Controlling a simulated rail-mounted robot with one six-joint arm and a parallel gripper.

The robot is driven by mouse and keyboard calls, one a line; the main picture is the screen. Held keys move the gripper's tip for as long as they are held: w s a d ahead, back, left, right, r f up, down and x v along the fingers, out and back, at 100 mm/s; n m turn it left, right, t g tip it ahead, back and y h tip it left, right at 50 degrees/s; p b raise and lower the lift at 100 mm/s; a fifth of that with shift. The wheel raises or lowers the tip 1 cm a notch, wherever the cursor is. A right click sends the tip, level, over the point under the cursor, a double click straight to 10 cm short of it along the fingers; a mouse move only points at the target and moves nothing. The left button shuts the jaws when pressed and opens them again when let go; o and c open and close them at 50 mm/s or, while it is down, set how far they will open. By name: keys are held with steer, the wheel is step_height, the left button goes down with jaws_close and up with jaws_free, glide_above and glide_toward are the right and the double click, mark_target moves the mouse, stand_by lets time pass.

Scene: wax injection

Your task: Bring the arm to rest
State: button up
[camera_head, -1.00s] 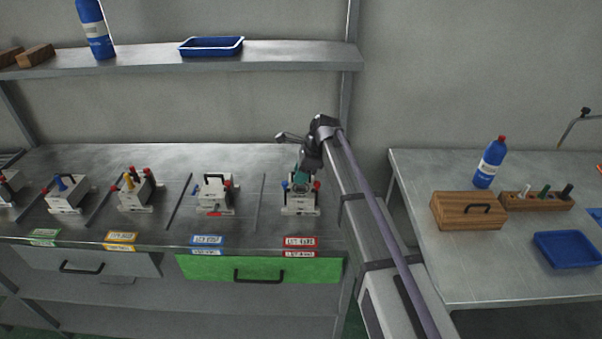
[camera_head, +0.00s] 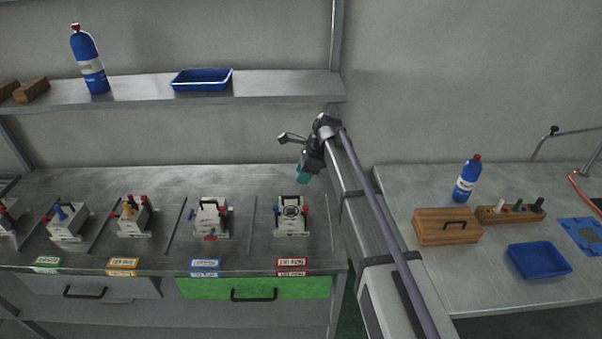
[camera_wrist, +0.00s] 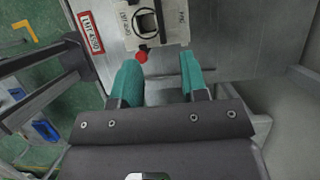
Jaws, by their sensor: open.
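My gripper (camera_head: 304,177) has teal fingers and hangs in the air above the left bench (camera_head: 150,172). It is just above and slightly right of the red-labelled mould block (camera_head: 291,222). In the wrist view my gripper (camera_wrist: 163,82) shows its two teal fingers apart with nothing between them. The mould block (camera_wrist: 155,20) lies beyond the fingertips there, with its round top opening and a red knob showing. My fingers look clear of the block.
Several other mould blocks stand in a row to the left, the nearest (camera_head: 211,218) by a blue label. A shelf (camera_head: 265,84) runs above the bench. A right bench (camera_head: 470,285) holds a wooden box (camera_head: 446,228), a blue tray (camera_head: 540,261) and a bottle (camera_head: 467,181).

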stand_by(0.4)
steer(key=s+d+f+n+h+b, duration=0.1)
steer(key=s+d+n, duration=0.4)
steer(key=s, duration=0.4)
steer(key=s+d+f+n+h+b, duration=0.1)
steer(key=s+d+f+n+h, duration=0.1)
steer(key=s+d+n, duration=0.4)
steer(key=s+d+f+n+h+b, duration=0.1)
steer(key=s+d+n, duration=0.5)
steer(key=s, duration=0.8)
steer(key=shift+d+f+n+h, duration=0.2)
steer(key=shift+n+h, duration=0.1)
steer(key=shift+s, duration=0.1)
